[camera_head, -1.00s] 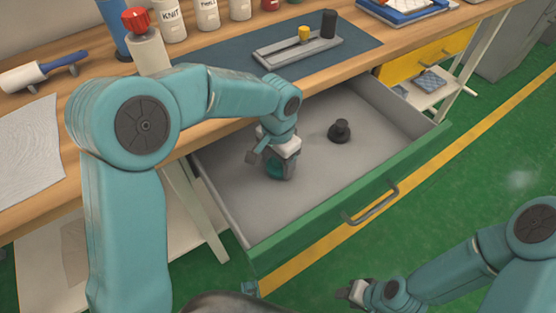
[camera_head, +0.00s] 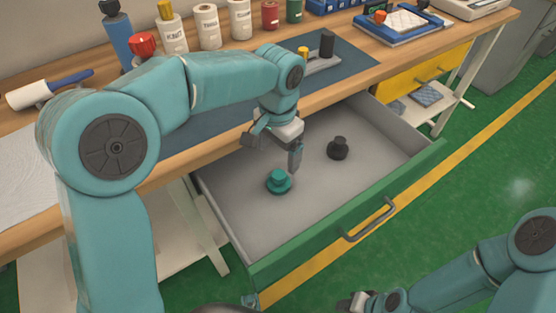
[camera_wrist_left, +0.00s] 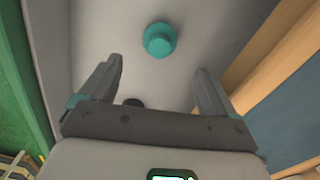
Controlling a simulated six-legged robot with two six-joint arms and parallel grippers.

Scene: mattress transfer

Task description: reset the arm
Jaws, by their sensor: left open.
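My left gripper (camera_head: 272,150) is open and empty above the open drawer (camera_head: 233,203). Its two spread fingers (camera_wrist_left: 160,85) also show in the left wrist view. A teal knobbed piece (camera_head: 279,182) stands on the drawer floor below the gripper, apart from it. In the left wrist view the teal piece (camera_wrist_left: 159,40) lies beyond the fingertips. A black knobbed piece (camera_head: 338,149) stands farther right in the drawer. My right gripper (camera_head: 354,303) is at the bottom edge, small and partly cut off, so its jaws are unclear.
The drawer has a green front with a grey handle (camera_head: 370,222). The wooden workbench (camera_head: 190,163) above carries spools, a roller (camera_head: 45,88), a blue mat (camera_head: 352,66) and a grey holder (camera_head: 322,62). A yellow drawer (camera_head: 420,66) is at right. Green floor is clear in front.

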